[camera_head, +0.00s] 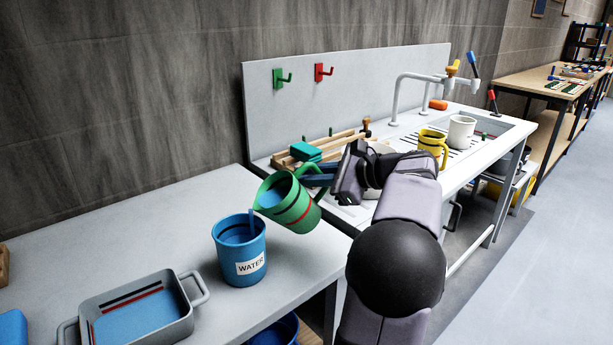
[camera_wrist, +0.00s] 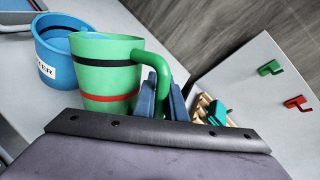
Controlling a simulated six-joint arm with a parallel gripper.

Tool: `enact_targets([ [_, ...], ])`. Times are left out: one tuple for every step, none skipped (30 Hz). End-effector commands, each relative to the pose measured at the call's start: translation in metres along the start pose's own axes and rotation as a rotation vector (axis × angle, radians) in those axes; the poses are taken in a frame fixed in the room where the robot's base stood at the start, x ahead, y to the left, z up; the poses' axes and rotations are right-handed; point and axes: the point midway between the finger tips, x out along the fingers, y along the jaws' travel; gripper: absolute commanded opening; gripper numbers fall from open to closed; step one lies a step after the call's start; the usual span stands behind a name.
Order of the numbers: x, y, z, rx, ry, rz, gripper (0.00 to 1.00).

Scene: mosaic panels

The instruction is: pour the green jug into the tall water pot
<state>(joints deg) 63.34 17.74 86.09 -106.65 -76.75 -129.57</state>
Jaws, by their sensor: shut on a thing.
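The green jug (camera_head: 290,205) has a black band and a red band and is tilted to the left. My gripper (camera_head: 318,176) is shut on its handle. In the wrist view the jug (camera_wrist: 104,75) and the gripper (camera_wrist: 160,100) show close up. Blue water shows at the jug's mouth, and a blue stream runs down from its lip into the blue pot labelled WATER (camera_head: 240,252). The pot stands upright on the grey table, below and left of the jug, with blue liquid inside. It also shows in the wrist view (camera_wrist: 52,50), partly hidden behind the jug.
A grey tray (camera_head: 190,322) holding blue liquid sits at the table's front left. To the right, a sink counter carries a wooden rack (camera_head: 330,145), a yellow jug (camera_head: 432,146) and a white mug (camera_head: 461,132). The table behind the pot is clear.

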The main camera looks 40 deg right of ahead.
Motion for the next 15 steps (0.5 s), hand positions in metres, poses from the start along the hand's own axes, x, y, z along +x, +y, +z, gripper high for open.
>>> enact_targets([
  [-0.0004,-0.0009,0.0029,-0.004,-0.001,-0.002,0.0],
  [-0.0004,-0.0009,0.0032,-0.006,0.0,-0.002,0.0],
  [-0.0004,-0.0008,0.0037,-0.008,0.001,-0.002,0.0],
  [-0.0004,-0.0008,0.004,-0.009,0.002,-0.002,0.0],
  [-0.0004,-0.0007,0.0044,-0.011,0.003,-0.002,0.0],
  [-0.0004,-0.0007,0.0048,-0.013,0.004,-0.002,0.0],
  [-0.0004,-0.0006,0.0051,-0.014,0.005,-0.002,0.0],
  [-0.0004,-0.0006,0.0055,-0.016,0.006,-0.002,0.0],
  [-0.0003,-0.0005,0.0059,-0.018,0.007,-0.002,0.0],
  [-0.0003,-0.0005,0.0062,-0.019,0.008,-0.002,0.0],
  [-0.0003,-0.0004,0.0065,-0.021,0.009,-0.002,0.0],
  [-0.0003,-0.0003,0.0068,-0.022,0.01,-0.002,0.0],
  [-0.0003,-0.0003,0.0071,-0.024,0.011,-0.002,0.0],
  [-0.0003,-0.0003,0.0075,-0.025,0.012,-0.002,0.0],
  [-0.0003,-0.0004,0.0079,-0.027,0.014,-0.002,0.0],
])
